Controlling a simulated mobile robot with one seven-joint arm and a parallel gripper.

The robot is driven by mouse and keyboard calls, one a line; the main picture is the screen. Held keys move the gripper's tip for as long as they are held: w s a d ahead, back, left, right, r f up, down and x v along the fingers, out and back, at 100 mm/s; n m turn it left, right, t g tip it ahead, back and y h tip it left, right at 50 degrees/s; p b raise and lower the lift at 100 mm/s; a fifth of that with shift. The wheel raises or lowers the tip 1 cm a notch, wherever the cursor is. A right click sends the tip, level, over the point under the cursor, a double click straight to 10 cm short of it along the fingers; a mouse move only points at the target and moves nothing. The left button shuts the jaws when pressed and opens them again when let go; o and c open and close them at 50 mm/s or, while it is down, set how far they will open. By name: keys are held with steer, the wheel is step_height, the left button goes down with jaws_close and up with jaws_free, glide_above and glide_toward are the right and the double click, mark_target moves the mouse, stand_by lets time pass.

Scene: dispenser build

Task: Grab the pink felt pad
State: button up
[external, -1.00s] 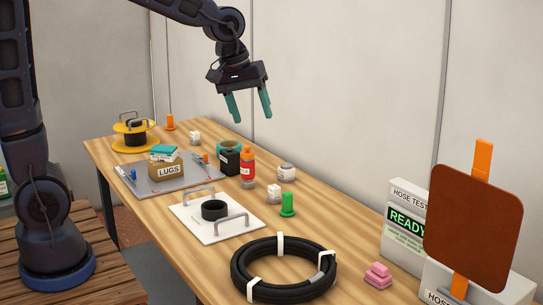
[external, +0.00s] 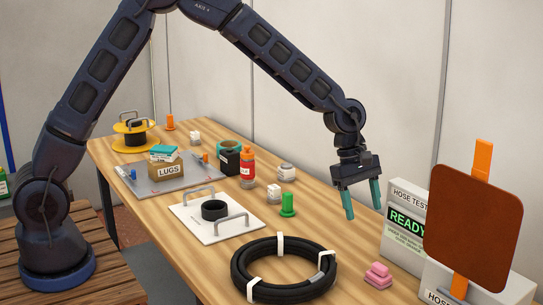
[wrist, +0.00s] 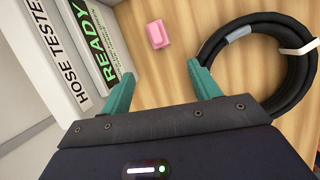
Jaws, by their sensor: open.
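The pink felt pad (external: 378,275) lies on the wooden table, between the black hose coil and the hose tester. It looks like a small stack of pink pieces, with a narrower one on top. In the wrist view the pink pad (wrist: 157,34) shows ahead of the fingertips, near the top middle. My gripper (external: 361,200) is open and empty, with its teal fingers pointing down. It is above the table, higher than the pad and farther back. In the wrist view my gripper (wrist: 161,78) has its two fingers wide apart with nothing between them.
A black hose coil (external: 238,282) with white ties lies left of the pad. The hose tester (external: 401,249) with a READY screen stands at right, behind a brown panel (external: 473,228) on an orange post. A green bottle-like piece (external: 288,205) stands farther back. The table around the pad is clear.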

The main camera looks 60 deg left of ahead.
steer(key=n, duration=0.2)
glide_toward(375, 260)
steer(key=shift+g, duration=0.3)
steer(key=x, duration=0.5)
steer(key=shift+w+d, duration=0.25)
steer(key=shift+w, duration=0.1)
steer(key=shift+h, duration=0.3)
steer(key=shift+a+x, duration=0.2)
steer(key=shift+x, duration=1.2)
steer(key=shift+a+x, duration=0.15)
steer(key=shift+x, duration=1.2)
steer(key=shift+s+f, duration=0.1)
steer(key=shift+s, duration=0.05)
steer(key=c, duration=1.1)
